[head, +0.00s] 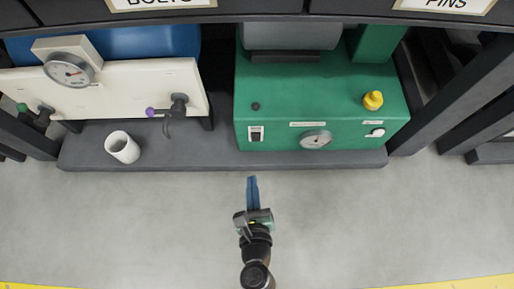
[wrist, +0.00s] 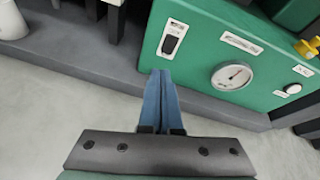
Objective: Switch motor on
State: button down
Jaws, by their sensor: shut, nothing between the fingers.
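The green motor unit (head: 285,110) stands on a dark grey ledge, with a grey cylindrical body on top. A black rocker switch (head: 256,134) in a white plate is on the left of its front face. It also shows in the wrist view (wrist: 170,42), above my fingertips. My gripper (head: 252,180) has blue fingers pressed together and empty. It is in front of and below the switch, apart from it in the head view. In the wrist view my gripper (wrist: 161,74) points at the panel's lower left edge, just under the switch. The switch's position is too small to tell.
The green unit bears a round gauge (head: 316,139), a white button (head: 376,132) and a yellow knob (head: 373,100). To the left are a white cup (head: 122,147) and a cream panel (head: 110,88) with valves and a gauge. Dark posts flank the ledge (head: 220,160). The floor in front is clear.

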jog(key=m, duration=0.1)
jog(key=d+f+m, duration=0.1)
jog(key=m, duration=0.1)
jog(key=shift+s+f+h, duration=0.3)
jog(key=shift+s+h, duration=0.1)
jog(key=b, duration=0.1)
send_near(256, 137)
jog(key=w+f, duration=0.4)
jog(key=f, duration=0.1)
jog(key=shift+w+r, duration=0.1)
jog(key=shift+w, duration=0.75)
